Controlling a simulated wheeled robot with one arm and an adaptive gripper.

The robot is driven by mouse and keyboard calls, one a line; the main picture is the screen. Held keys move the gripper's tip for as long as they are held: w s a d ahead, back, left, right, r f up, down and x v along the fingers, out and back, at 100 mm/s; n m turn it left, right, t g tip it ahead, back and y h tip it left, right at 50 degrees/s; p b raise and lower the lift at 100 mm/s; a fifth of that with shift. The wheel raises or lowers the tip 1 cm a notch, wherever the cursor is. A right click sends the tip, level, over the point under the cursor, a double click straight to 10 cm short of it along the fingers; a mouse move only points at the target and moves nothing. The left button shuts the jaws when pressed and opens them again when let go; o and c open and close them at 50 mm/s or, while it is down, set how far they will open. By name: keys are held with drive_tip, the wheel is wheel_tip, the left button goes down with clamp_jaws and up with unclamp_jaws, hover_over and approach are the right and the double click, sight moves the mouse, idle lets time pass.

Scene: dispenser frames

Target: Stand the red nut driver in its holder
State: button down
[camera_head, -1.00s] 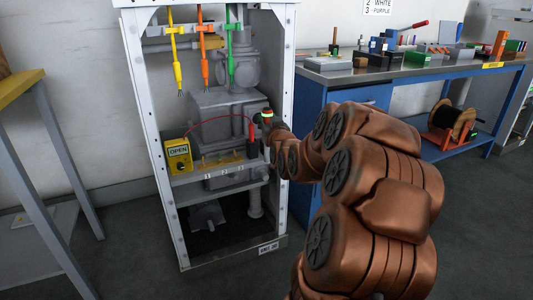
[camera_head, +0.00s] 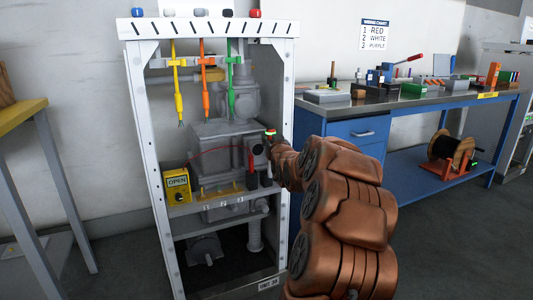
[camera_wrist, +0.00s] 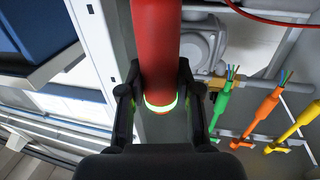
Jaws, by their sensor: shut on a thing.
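The red nut driver (camera_wrist: 157,45) fills the upper middle of the wrist view as a thick red cylinder with a glowing pale green band at its near end. My gripper (camera_wrist: 158,98) is shut on it, with a black finger on each side. Its working end is out of frame. In the head view my gripper (camera_head: 270,138) is small, at the right post of the white cabinet, with a red and green spot at its end. A black upright block (camera_head: 265,178) on the cabinet shelf, below my gripper, may be the holder; I cannot tell.
The white cabinet (camera_head: 291,90) holds hanging yellow (camera_head: 178,90), orange (camera_head: 204,85) and green (camera_head: 230,90) wires. A yellow meter (camera_head: 177,184) reading OPEN has a red lead to a red and black probe (camera_head: 250,170). A blue workbench (camera_head: 360,131) with tools stands right.

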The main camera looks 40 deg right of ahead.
drive_tip(key=b+x, duration=0.1)
drive_tip(key=x, duration=0.7)
wheel_tip(320, 180, down, 7)
drive_tip(key=b, duration=0.3)
drive_tip(key=shift+s+a, duration=0.2)
drive_tip(key=c, duration=0.8)
unclamp_jaws()
drive_tip(key=shift+f, duration=0.1)
